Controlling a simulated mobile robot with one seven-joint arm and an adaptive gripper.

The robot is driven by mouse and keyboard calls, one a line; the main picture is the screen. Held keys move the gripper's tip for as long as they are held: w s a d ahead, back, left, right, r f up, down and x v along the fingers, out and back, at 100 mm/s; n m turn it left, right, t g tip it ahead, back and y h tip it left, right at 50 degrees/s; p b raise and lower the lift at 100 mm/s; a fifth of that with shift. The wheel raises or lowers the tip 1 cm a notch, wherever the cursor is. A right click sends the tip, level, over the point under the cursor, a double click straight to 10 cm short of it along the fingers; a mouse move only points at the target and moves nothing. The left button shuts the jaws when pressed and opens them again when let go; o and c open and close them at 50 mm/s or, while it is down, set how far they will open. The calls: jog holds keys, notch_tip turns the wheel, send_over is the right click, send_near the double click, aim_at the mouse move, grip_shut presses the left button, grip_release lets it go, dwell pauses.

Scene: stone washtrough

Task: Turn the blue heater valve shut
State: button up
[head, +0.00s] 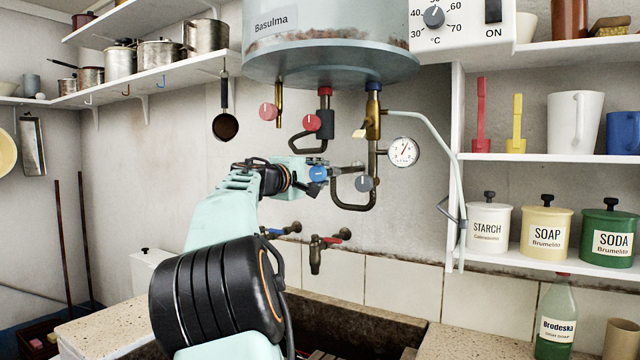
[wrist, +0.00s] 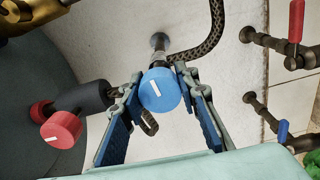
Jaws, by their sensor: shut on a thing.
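The blue heater valve (wrist: 160,90) is a round knob with a short white line, tilted in the wrist view, on a pipe stub below the heater. In the head view the blue knob (head: 318,173) shows beside my gripper (head: 313,176). In the wrist view my gripper (wrist: 158,97) has one finger on each side of the knob and is shut on it. The fingers hide parts of the knob's sides. The heater tank (head: 330,45) hangs above, labelled Basulma.
A grey knob (head: 364,183), bent pipes and a round gauge (head: 403,152) are close on the right. Wall taps (head: 318,250) and a stone trough (head: 350,325) lie below.

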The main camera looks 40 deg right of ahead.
jog(key=shift+f+m+b, duration=0.1)
jog(key=shift+m+b, duration=0.2)
jog(key=shift+m, duration=0.2)
jog(key=o, duration=1.2)
jog(key=shift+c, duration=0.2)
jog(key=shift+a, duration=0.1)
jog(key=v, duration=1.2)
jog(key=shift+s, duration=0.1)
